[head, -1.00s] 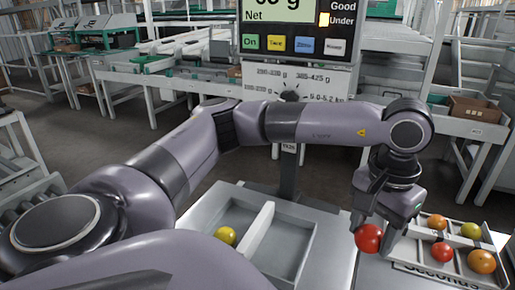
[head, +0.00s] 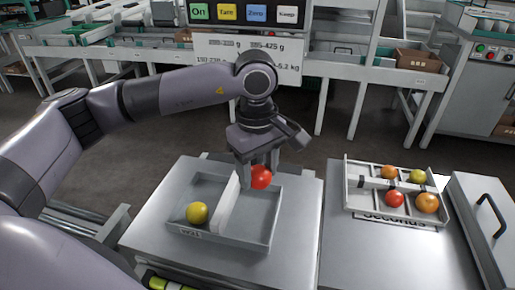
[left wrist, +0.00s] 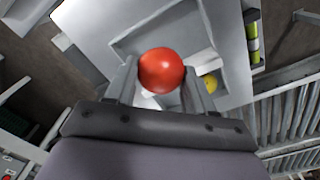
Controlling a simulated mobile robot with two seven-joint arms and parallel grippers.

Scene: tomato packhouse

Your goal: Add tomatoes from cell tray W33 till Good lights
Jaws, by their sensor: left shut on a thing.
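My left gripper (head: 258,168) is shut on a red tomato (head: 260,178), which also shows between the fingers in the left wrist view (left wrist: 161,70). It holds the tomato over the right compartment of a divided grey tray (head: 262,243), close to the divider. A yellow tomato (head: 197,213) lies in that tray's left compartment, partly visible in the left wrist view (left wrist: 210,84). The tray's small front label is hard to read. The scale's button panel (head: 243,13) shows at the top; its Good and Under lights are out of frame. My right gripper is not in view.
A tray labelled Seconds (head: 350,189) stands on the right bench with several red, orange and yellow tomatoes. A grey box with a black handle (head: 490,215) is at the far right. Bare bench top (head: 345,250) lies between the trays.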

